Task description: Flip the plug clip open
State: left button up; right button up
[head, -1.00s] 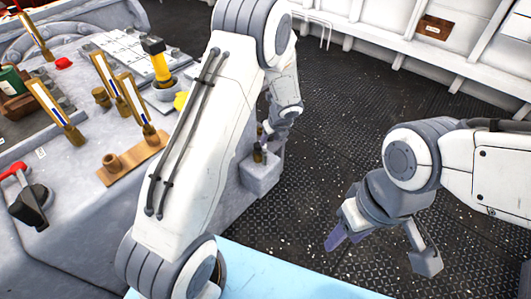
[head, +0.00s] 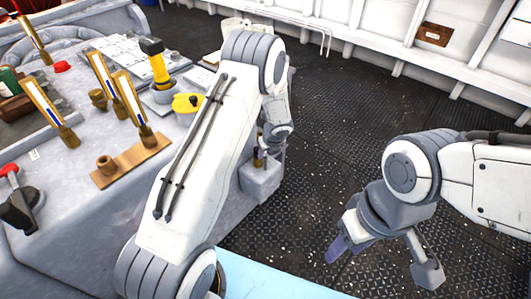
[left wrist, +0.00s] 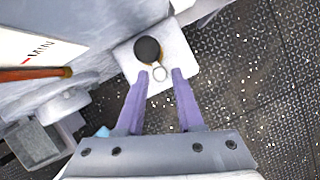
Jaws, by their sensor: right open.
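The plug, with a dark round top (left wrist: 147,49) and a brass-coloured ring clip (left wrist: 160,73), stands on a pale grey block (left wrist: 183,62). In the head view the plug (head: 257,161) is small and partly hidden by my left wrist. My left gripper (left wrist: 162,72) is open, its two purple fingers apart, with the ring between the fingertips in the picture. I cannot tell whether either finger touches it. My right gripper (head: 382,262) is open and empty over the deck at the right, far from the plug.
The grey console at the left carries upright wooden-handled gauges (head: 105,75), a yellow-and-black handle (head: 155,65), a yellow cap (head: 187,102) and a wooden block (head: 128,162). A light blue surface (head: 265,275) lies in front. The dark riveted deck (head: 330,130) is clear.

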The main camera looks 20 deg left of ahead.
pick_arm(q)
grip_shut()
jog(key=shift+d+r+n+g+y+p, duration=0.15)
jog(key=shift+n+g+y+p, duration=0.2)
jog(key=shift+n+p, duration=0.85)
jog(key=n+g+p, duration=0.1)
jog(key=n, duration=0.1)
jog(key=shift+w+n+y, duration=0.15)
jog(key=shift+n+y, duration=0.1)
jog(key=shift+n, duration=0.05)
jog(key=n+g, duration=0.1)
jog(key=n, duration=0.1)
jog(key=shift+w+n, duration=0.1)
jog(key=shift+n, duration=0.3)
jog(key=shift+w+n+g+b, duration=0.1)
jog(key=shift+n+g+b, duration=0.45)
jog(key=shift+n, duration=1.45)
jog(key=shift+g, duration=0.3)
